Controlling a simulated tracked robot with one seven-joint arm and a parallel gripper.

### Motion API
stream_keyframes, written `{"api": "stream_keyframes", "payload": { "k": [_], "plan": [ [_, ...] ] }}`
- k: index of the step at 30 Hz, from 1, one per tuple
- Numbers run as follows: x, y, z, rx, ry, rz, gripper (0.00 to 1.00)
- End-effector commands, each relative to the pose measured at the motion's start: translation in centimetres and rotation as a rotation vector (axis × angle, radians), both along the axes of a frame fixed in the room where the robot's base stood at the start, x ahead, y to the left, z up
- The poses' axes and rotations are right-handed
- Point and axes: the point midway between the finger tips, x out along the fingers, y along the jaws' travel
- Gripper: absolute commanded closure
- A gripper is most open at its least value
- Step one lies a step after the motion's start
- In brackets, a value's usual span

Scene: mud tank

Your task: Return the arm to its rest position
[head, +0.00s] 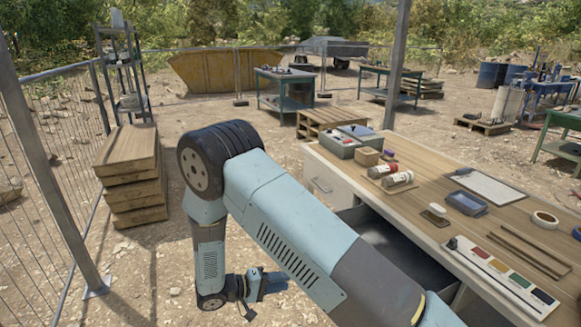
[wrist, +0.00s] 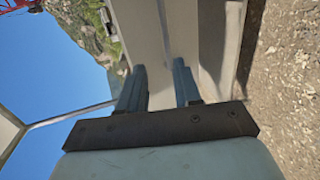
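My arm shows in the head view, bent over at a dark joint, with its lower part hanging down. My gripper (head: 274,283) is low over the gravel, to the left of the workbench (head: 420,220). In the wrist view my gripper (wrist: 158,66) has its two blue-grey fingers apart with nothing between them. Beyond the fingers is a pale flat panel (wrist: 148,35), seen sideways, with sky on the left and gravel on the right.
An open drawer (head: 385,245) juts from the workbench, partly behind my arm. Stacked wood (head: 130,175) and a mesh fence (head: 55,170) stand at left. Gravel between is clear.

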Motion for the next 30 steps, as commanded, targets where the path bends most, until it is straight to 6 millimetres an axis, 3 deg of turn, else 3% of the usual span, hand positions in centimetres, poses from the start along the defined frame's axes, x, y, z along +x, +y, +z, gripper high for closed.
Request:
{"api": "stream_keyframes", "payload": {
  "k": [14, 30],
  "plan": [
    [1.7, -6.6, 12.6, 0.24, 0.135, -0.238, 0.67],
    [-0.7, -14.8, 24.6, 0.591, 0.227, -0.376, 0.67]
  ]
}}
